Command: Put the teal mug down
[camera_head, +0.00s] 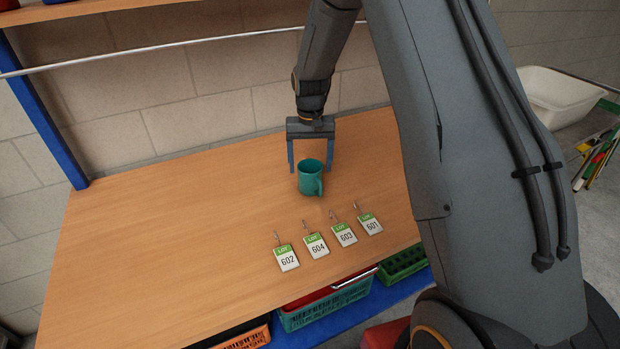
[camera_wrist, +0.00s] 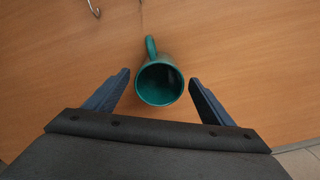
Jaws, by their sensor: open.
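The teal mug (camera_head: 309,180) stands upright on the wooden table (camera_head: 170,230), with its handle toward the front, by the row of lot tags. In the wrist view the mug (camera_wrist: 160,84) shows its open, empty inside, with the handle at the top of the picture. My gripper (camera_head: 311,168) is open, its two blue fingers apart at the mug's left and right. In the wrist view the fingers of my gripper (camera_wrist: 158,85) flank the mug, with a visible gap on each side.
Lot tags 602 (camera_head: 287,258), 604 (camera_head: 316,245), 603 (camera_head: 344,234) and 601 (camera_head: 370,224) lie in front of the mug. Crates (camera_head: 325,308) stand below the table's front edge. A blue post (camera_head: 45,110) rises at the left. The table's left part is clear.

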